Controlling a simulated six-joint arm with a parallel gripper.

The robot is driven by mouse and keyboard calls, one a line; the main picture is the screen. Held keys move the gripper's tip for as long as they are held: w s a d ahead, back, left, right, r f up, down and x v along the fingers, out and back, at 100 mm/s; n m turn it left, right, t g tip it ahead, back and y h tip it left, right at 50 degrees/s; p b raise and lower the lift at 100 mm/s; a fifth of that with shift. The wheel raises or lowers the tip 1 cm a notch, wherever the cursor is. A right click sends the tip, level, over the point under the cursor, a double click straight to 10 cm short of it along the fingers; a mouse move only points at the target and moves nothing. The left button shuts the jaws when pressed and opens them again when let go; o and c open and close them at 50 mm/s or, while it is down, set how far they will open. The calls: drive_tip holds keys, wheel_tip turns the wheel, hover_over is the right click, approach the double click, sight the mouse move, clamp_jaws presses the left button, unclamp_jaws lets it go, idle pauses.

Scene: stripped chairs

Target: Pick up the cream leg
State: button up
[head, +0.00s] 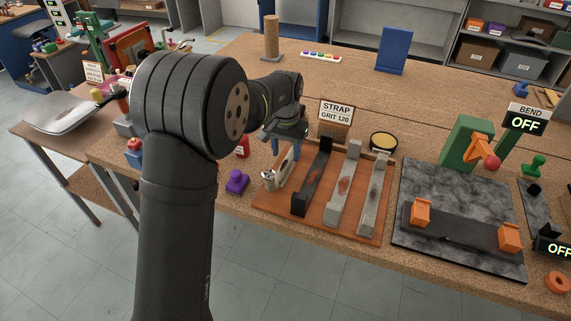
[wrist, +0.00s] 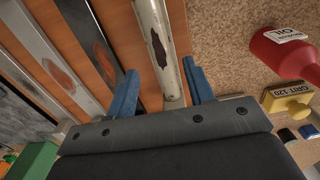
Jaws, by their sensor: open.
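The cream leg (head: 284,168) lies at the left end of a row of legs on an orange-brown board (head: 268,203). In the wrist view the cream leg (wrist: 154,35) is pale with a dark worn patch, and it runs between the two blue fingers. My gripper (head: 284,146) is low over the leg's far part. In the wrist view my gripper (wrist: 161,72) is open, one finger on each side of the leg, with gaps showing. The leg's end near the palm is hidden by the gripper body.
A black leg (head: 314,180) and two grey legs (head: 343,190) lie to the right on the board. A red bottle (wrist: 285,55) and a yellow GRIT 120 block (wrist: 288,101) stand nearby. A purple object (head: 237,182) sits left of the board, and a bending fixture (head: 462,185) stands right.

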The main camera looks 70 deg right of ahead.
sight(286, 162)
wheel_tip(286, 162, down, 5)
drive_tip(key=shift+w+r, duration=0.1)
drive_tip(key=shift+d, duration=0.1)
clamp_jaws()
drive_tip(key=shift+r, duration=0.15)
